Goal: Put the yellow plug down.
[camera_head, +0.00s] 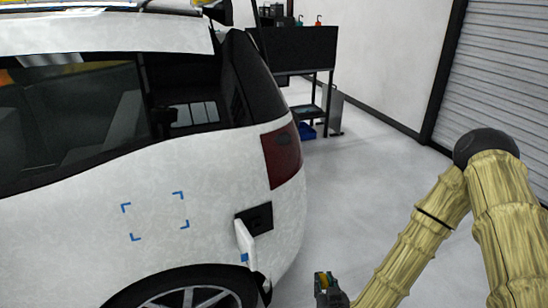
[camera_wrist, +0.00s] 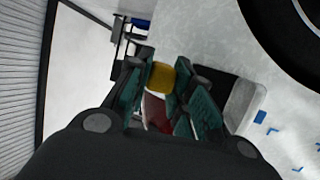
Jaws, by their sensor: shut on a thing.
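My gripper (camera_wrist: 160,88) is shut on the yellow plug (camera_wrist: 160,76), whose rounded yellow end shows between the green finger pads in the wrist view. In the head view my gripper (camera_head: 326,284) is low at the bottom edge, to the right of the car's rear wheel. A small bit of yellow shows at its fingers there. The plug is held in the air, apart from the car as far as I can see. Most of the plug is hidden by the fingers. A dark red patch shows below the yellow end in the wrist view; I cannot tell what it belongs to.
The white car (camera_head: 90,235) fills the left. Its dark square port (camera_head: 258,217) is open, with a white flap (camera_head: 244,242) hanging out. A dark workbench (camera_head: 300,48) stands at the back, near a roller door (camera_head: 500,75). Grey floor (camera_head: 355,180) between them is clear.

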